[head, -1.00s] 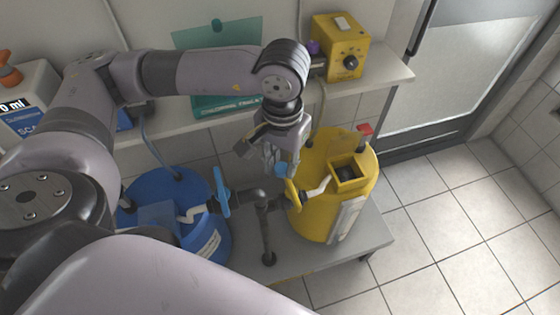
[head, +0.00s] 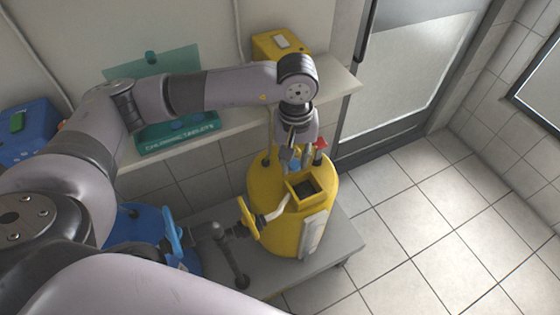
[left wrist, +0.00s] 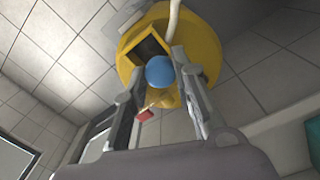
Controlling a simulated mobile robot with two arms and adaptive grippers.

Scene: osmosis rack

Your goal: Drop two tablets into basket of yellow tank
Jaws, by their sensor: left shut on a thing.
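The yellow tank (head: 265,195) stands on a low grey platform. Its square open basket (head: 307,203) is on top at the right, with a dark inside. My left gripper (head: 294,160) is shut on a round blue tablet (left wrist: 160,71) and points down just behind the basket. In the left wrist view the tablet sits between the two fingers, overlapping the near edge of the square basket opening (left wrist: 150,50); its height above the basket is unclear. More blue tablets (head: 179,125) show at the teal chlorine tablets holder (head: 150,140) on the shelf. My right gripper is out of view.
A blue tank (head: 135,225) stands left of the yellow one, partly hidden by my arm. A yellow valve handle (head: 248,218) and red-topped fitting (head: 320,145) are close to the basket. A yellow box (head: 280,42) sits on the shelf. Tiled floor at right is clear.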

